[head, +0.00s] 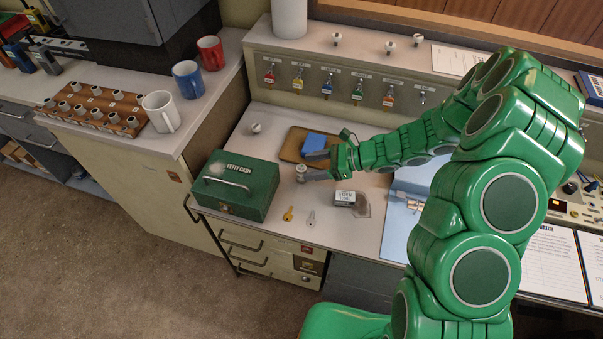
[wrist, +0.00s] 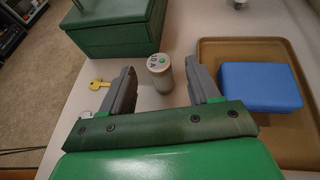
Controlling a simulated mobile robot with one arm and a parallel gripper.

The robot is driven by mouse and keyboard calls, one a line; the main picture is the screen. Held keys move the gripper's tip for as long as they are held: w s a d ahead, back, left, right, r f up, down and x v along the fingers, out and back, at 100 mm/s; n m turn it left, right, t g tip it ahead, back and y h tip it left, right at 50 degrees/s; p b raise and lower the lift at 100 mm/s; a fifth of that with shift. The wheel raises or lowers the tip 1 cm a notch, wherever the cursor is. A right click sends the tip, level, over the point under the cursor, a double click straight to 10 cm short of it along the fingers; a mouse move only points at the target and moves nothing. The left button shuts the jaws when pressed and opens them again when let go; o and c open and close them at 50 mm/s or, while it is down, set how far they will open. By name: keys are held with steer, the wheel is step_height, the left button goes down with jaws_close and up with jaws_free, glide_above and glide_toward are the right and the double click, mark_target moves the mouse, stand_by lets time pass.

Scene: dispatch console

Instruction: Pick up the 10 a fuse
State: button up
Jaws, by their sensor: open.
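My gripper (wrist: 161,67) is open, with one grey finger on each side of the fuse and a visible gap to each. In the head view my gripper (head: 308,166) reaches in from the right, its fingers low over the desk. Nothing is held.
The green petty cash box (head: 235,185) stands close left of the fuse. A brown tray (head: 289,151) with a blue box (head: 314,142) lies behind. A yellow key (head: 288,214), a silver key (head: 311,218) and a small labelled box (head: 345,199) lie in front. Another pale cylinder (head: 256,128) stands behind the cash box.

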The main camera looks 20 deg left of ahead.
steer(key=shift+f+x, duration=0.1)
steer(key=shift+x, duration=1.4)
steer(key=shift+f+x, duration=0.15)
steer(key=shift+x, duration=1.35)
steer(key=shift+d, duration=0.1)
steer(key=c, duration=1.1)
